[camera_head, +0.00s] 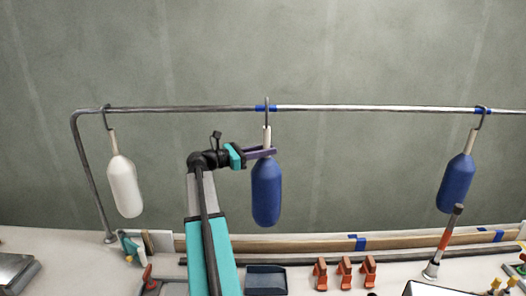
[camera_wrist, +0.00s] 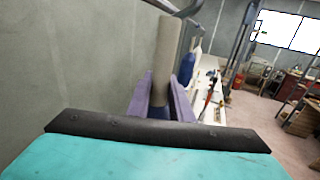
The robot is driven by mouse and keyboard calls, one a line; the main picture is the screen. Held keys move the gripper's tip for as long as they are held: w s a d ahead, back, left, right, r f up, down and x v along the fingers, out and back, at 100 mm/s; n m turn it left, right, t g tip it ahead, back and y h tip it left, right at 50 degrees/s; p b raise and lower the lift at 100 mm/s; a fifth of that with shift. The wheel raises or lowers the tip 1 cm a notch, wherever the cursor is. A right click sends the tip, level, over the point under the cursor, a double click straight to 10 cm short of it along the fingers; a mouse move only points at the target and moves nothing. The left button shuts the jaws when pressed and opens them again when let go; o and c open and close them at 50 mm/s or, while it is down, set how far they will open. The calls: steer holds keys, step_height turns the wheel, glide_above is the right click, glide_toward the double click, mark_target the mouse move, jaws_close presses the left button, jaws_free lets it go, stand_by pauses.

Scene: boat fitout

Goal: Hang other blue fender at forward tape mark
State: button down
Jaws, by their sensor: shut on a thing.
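The blue fender (camera_head: 267,190) is upright below the rail (camera_head: 190,108). My gripper (camera_head: 264,152) is shut on its pale neck, just above the blue body. Its hook (camera_head: 267,112) reaches up to the rail at a blue tape mark (camera_head: 259,108), its top slightly above the rail; I cannot tell whether it bears on it. In the wrist view the pale neck (camera_wrist: 166,60) stands between my purple fingers (camera_wrist: 160,98), with most of the blue body hidden. Another blue fender (camera_head: 457,182) hangs at the right tape mark (camera_head: 477,109).
A white fender (camera_head: 124,186) hangs at the rail's left end. The rail between the two blue fenders is clear.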

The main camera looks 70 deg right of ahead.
steer(key=shift+w+d, duration=0.1)
steer(key=shift+d, duration=0.1)
steer(key=w+d+f+b, duration=0.3)
steer(key=d, duration=0.5)
stand_by(2.0)
stand_by(0.3)
steer(key=c, duration=1.5)
jaws_free()
steer(key=shift+f, duration=0.15)
steer(key=shift+w+a+b, duration=0.1)
steer(key=shift+b, duration=0.2)
